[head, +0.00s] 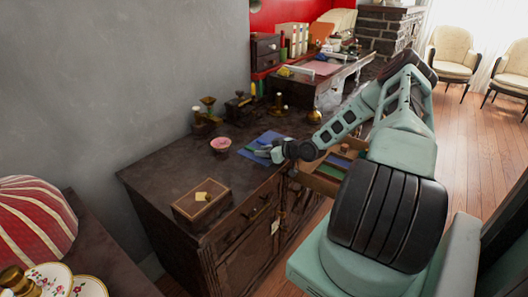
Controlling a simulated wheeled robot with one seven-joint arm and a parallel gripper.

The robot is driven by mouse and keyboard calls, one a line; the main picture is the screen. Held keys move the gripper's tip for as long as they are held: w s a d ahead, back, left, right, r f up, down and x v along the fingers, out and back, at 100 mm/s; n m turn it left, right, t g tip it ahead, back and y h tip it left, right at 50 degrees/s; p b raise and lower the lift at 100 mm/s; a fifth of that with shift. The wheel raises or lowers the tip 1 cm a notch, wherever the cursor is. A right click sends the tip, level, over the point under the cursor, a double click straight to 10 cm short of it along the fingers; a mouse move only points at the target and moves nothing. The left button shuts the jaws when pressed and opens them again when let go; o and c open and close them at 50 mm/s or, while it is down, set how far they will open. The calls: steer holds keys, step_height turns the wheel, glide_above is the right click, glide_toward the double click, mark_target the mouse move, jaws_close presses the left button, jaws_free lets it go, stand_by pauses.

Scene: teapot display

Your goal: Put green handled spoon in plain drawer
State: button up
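I cannot make out a green handled spoon for certain in the head view. My gripper (270,153) is low over the front of the dark wooden cabinet (160,170), beside a blue sheet or cloth (270,138). It is too small and partly hidden by my wrist to tell if it is open or holds anything. An open wooden drawer (311,181) sticks out from the cabinet's front, right of my gripper. Blue and green things show in it. My arm covers part of that side. I cannot tell whether this is the plain drawer.
A small wooden box (201,204) stands at the cabinet's near end. A pink bowl (221,145) and brass-and-dark items (207,108) stand farther back. A red-and-cream striped lampshade (35,215) is at the lower left.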

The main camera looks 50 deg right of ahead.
steer(key=v, duration=1.7)
steer(key=shift+r, duration=0.25)
